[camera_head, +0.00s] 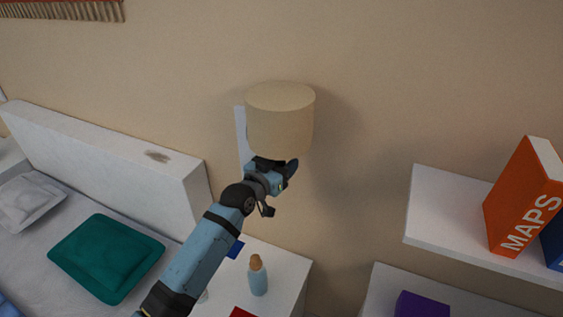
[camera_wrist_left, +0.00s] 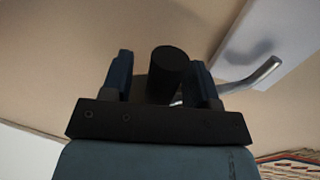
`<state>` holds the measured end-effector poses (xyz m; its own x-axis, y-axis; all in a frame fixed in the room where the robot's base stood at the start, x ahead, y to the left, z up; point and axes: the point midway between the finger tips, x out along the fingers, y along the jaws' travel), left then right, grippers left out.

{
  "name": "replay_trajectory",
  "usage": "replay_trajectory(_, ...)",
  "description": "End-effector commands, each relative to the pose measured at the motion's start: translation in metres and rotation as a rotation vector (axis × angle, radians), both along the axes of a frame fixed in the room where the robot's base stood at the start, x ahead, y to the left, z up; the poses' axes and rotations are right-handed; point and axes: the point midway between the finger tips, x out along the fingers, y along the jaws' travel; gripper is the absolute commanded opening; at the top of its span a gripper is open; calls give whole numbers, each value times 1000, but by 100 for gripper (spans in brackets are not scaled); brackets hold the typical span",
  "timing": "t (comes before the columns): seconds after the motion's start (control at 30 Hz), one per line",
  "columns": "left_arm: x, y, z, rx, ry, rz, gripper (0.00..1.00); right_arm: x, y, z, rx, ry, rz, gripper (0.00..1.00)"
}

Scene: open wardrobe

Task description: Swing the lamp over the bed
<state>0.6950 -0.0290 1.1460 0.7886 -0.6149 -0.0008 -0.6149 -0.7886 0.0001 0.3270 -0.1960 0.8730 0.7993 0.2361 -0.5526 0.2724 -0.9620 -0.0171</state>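The wall lamp has a beige drum shade (camera_head: 280,125) in the head view, in front of a white wall plate (camera_head: 241,135). The wrist view shows the plate (camera_wrist_left: 285,35), a curved metal lamp arm (camera_wrist_left: 255,77) and a black cylindrical lamp part (camera_wrist_left: 168,70). My left gripper (camera_head: 278,172) is just under the shade. In the wrist view its fingers (camera_wrist_left: 162,85) stand on either side of the black part, with a gap at the left finger; contact at the right finger is unclear. The bed (camera_head: 25,250) is at the left. My right gripper is not in view.
A white headboard (camera_head: 110,160) and a teal pillow (camera_head: 107,257) are left of my arm. A bottle (camera_head: 257,277) stands on the white nightstand (camera_head: 285,265) below the lamp. At the right, a shelf (camera_head: 450,210) holds an orange MAPS book (camera_head: 522,200).

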Motion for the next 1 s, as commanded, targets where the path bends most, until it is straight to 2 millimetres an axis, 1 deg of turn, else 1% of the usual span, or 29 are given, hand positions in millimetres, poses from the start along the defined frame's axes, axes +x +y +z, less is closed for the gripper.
replay_trajectory(0.13, -3, 3, 0, 0, -1, 1, 55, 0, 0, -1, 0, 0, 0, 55)
replay_trajectory(0.23, -11, 10, -1, -1, -1, 1, 55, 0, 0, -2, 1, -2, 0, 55)
replay_trajectory(0.37, -31, 25, -3, 0, 0, 1, 55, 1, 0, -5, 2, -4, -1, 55)
replay_trajectory(0.6, -76, 59, -3, 2, 1, 0, 55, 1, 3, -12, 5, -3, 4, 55)
replay_trajectory(0.7, -90, 70, -2, 1, 0, 0, 55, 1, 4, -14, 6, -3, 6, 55)
replay_trajectory(0.83, -102, 79, -1, 1, 1, 0, 55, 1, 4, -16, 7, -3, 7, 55)
replay_trajectory(1.0, -109, 84, 0, 1, -1, -1, 55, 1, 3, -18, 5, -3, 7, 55)
